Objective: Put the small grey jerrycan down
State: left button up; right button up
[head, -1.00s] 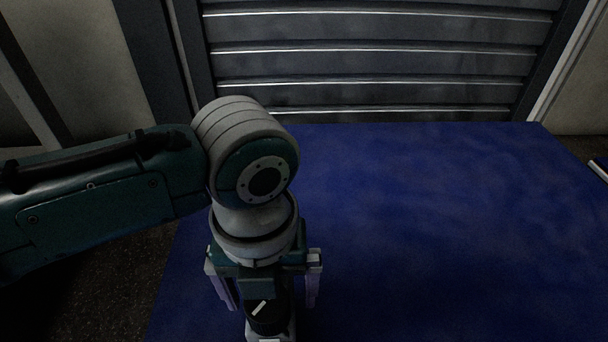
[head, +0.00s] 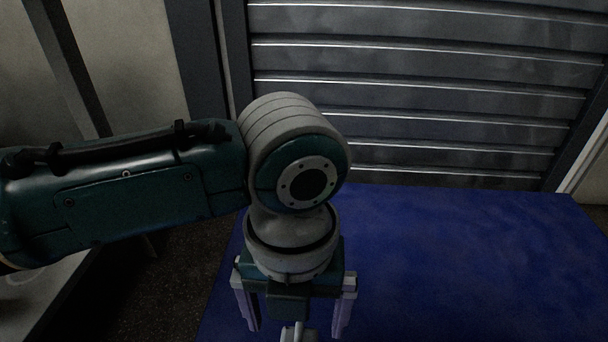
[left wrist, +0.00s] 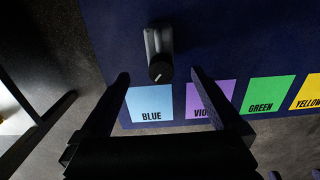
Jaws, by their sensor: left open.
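The small grey jerrycan (left wrist: 153,42), with a black cap, rests on the dark blue table (left wrist: 220,40) in the left wrist view. It is just behind the BLUE label. My left gripper (left wrist: 159,73) is open, with a finger on either side of the cap end and clear gaps between. In the head view the left gripper (head: 296,331) hangs over the table (head: 450,260), fingers down and apart. A grey piece (head: 298,333), probably the jerrycan, shows between them, cut off by the lower edge. My right gripper is not in view.
Flat labels lie along the table edge: BLUE (left wrist: 150,104), a violet one (left wrist: 208,101) partly hidden by a finger, GREEN (left wrist: 268,94) and YELLOW (left wrist: 309,92). A grey slatted shutter (head: 420,90) stands behind the table. The table's right part is clear.

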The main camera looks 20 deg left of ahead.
pick_arm(q)
jog(key=shift+s+d+n, duration=0.25)
jog(key=shift+d+n, duration=0.05)
jog(key=s+d+r+n+t+h, duration=0.25)
jog(key=s+n, duration=0.35)
jog(key=n, duration=0.8)
jog(key=s+a+r+n+y, duration=0.1)
jog(key=s+a+n, duration=0.1)
jog(key=a+n, duration=0.4)
jog(key=s+a+r+n+t+y, duration=0.1)
jog(key=s+a+r+n, duration=0.1)
jog(key=a+n, duration=0.4)
jog(key=s+n, duration=0.1)
jog(key=n, duration=0.3)
jog(key=shift+s+a, duration=0.2)
jog(key=shift+s, duration=0.15)
jog(key=shift+r, duration=0.15)
notch_tip(320, 180, up, 99)
jog(key=p, duration=9.9)
jog(key=shift+r, duration=0.2)
